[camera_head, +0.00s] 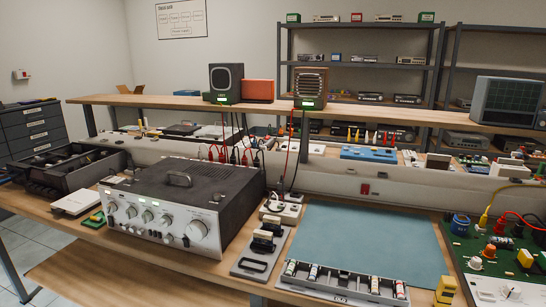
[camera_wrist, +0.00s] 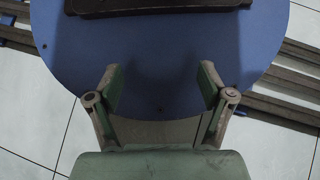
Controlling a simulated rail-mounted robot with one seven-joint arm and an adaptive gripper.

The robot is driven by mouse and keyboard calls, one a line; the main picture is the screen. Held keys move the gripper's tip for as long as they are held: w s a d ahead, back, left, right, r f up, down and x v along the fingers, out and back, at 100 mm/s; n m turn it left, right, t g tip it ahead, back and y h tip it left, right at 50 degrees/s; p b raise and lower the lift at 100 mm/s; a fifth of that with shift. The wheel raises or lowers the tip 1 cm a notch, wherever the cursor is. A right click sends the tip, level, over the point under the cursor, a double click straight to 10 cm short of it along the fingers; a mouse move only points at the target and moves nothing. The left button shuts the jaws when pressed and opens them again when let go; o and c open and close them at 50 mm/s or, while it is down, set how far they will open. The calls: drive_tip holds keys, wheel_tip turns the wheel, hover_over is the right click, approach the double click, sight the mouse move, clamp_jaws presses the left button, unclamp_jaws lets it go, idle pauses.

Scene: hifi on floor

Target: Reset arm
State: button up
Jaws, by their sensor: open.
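My gripper (camera_wrist: 160,88) shows in the wrist view with its two fingers spread wide apart. It is open and nothing is between the fingers. Below it in that view is a round blue surface with a dark part at the top edge, which looks like my own base. The gripper and arm do not show in the head view.
In the head view a silver amplifier (camera_head: 160,221) stands on the wooden workbench (camera_head: 190,265). A teal mat (camera_head: 362,240) lies right of it, with a parts tray (camera_head: 343,284) along its front. A green circuit board (camera_head: 500,255) is at the right. Pale tiled floor (camera_wrist: 40,110) surrounds the blue disc.

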drive_tip(key=w+r+t+p, duration=0.2)
drive_tip(key=w+r+p, duration=0.2)
drive_tip(key=r+p, duration=0.9)
drive_tip(key=shift+r+t+p, duration=0.3)
drive_tip(key=shift+t+p, duration=0.1)
drive_tip(key=shift+p, duration=0.95)
drive_tip(key=shift+d, duration=0.1)
